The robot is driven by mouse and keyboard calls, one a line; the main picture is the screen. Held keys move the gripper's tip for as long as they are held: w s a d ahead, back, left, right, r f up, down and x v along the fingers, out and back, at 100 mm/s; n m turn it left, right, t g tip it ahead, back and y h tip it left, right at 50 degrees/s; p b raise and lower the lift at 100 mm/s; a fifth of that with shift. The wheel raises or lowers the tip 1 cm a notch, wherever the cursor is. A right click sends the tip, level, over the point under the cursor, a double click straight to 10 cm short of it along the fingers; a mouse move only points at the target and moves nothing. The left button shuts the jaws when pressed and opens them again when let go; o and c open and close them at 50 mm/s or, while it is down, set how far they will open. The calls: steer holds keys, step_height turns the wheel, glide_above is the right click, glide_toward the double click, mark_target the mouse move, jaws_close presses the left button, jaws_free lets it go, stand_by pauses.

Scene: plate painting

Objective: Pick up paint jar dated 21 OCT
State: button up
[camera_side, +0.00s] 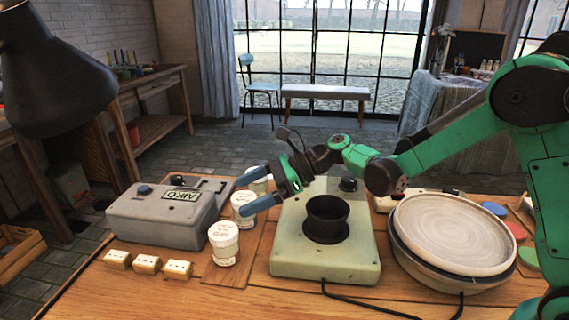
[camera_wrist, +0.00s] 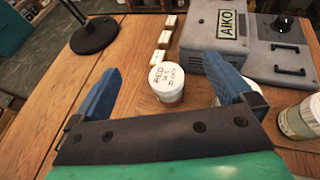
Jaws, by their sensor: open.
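Three pale paint jars stand in a row on the wooden table. The front jar (camera_side: 224,243) is clear in the side view; the middle jar (camera_side: 243,208) and back jar (camera_side: 257,181) are partly covered by my gripper. Their dates are too small to read there. My gripper (camera_side: 248,193) is open and empty above the row, its blue fingers pointing left. In the wrist view, a jar with handwriting on its white lid (camera_wrist: 167,82) appears between the open fingers (camera_wrist: 163,70); I cannot make out its date for sure. Another jar (camera_wrist: 300,120) is cut off at the right edge.
A grey AIKO box (camera_side: 166,212) stands left of the jars, with three small cream blocks (camera_side: 147,264) in front. A pale green device with a black cup (camera_side: 325,265) stands right of them. A round plate (camera_side: 453,232) is farther right. A black lamp (camera_side: 50,85) hangs at upper left.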

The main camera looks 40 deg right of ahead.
mark_target(231, 229)
step_height(231, 229, down, 6)
steer(key=shift+r, duration=0.1)
steer(key=x, duration=0.5)
steer(key=shift+f, duration=0.25)
steer(key=c, duration=1.5)
steer(key=shift+r, duration=0.15)
